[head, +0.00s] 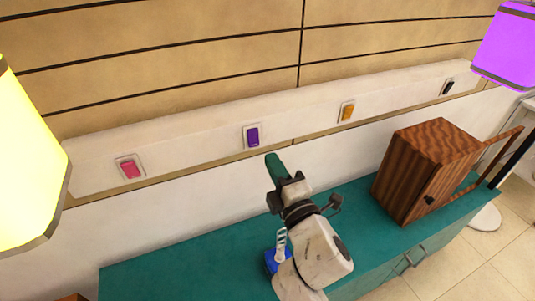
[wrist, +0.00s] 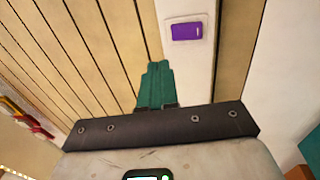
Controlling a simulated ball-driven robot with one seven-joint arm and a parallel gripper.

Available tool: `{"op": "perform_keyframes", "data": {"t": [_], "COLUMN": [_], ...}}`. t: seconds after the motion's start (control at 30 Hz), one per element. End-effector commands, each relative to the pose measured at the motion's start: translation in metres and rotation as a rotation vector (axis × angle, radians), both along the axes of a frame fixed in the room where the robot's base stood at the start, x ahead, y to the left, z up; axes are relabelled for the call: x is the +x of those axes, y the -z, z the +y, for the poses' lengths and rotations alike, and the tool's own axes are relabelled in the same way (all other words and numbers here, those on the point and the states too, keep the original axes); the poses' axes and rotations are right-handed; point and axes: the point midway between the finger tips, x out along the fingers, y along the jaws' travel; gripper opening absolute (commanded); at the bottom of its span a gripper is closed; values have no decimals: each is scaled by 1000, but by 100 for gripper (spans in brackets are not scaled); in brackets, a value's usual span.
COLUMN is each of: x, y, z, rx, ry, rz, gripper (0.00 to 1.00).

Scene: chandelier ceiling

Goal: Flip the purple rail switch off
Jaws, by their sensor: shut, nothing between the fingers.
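The purple rail switch (head: 252,137) is a small purple rocker in a pale plate on the white wall rail (head: 200,145). It also shows in the wrist view (wrist: 187,31), up and to the right of my fingertips. My gripper (head: 273,161) has teal fingers, shut and empty. In the head view the fingertips are just below and right of the purple switch. A gap shows between them and the switch in both views; I cannot tell its depth. A purple lamp (head: 508,45) glows at the top right.
A pink switch (head: 130,169), an orange switch (head: 346,112) and a black switch (head: 447,87) share the rail. A glowing yellow lamp (head: 25,160) is at left. A wooden cabinet (head: 425,170) with its door open and a blue object (head: 272,262) stand on the teal counter (head: 165,276).

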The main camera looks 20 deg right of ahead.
Motion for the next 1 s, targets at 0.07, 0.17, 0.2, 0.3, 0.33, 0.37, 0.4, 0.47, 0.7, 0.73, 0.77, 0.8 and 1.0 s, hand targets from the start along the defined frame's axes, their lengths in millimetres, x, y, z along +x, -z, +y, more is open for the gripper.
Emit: {"op": "perform_keyframes", "data": {"t": [0.07,0.17,0.2,0.3,0.33,0.37,0.4,0.47,0.7,0.73,0.77,0.8,1.0], "x": [-13,-23,-26,-31,-31,-32,-32,-32,-32,-32,-32,-32,-36], "y": [-2,-3,-4,-5,-5,-5,-5,-5,-5,-5,-5,-5,14], "z": [0,0,0,0,0,0,0,0,0,0,0,0,-19], "rx": [1,1,1,1,1,1,0,0,0,0,0,0,101], "ry": [0,0,0,0,0,0,0,0,0,0,0,1,48], "rz": [1,1,1,1,1,1,1,1,1,1,1,1,79], "gripper": [0,0,0,0,0,0,0,0,0,0,0,0,0]}}
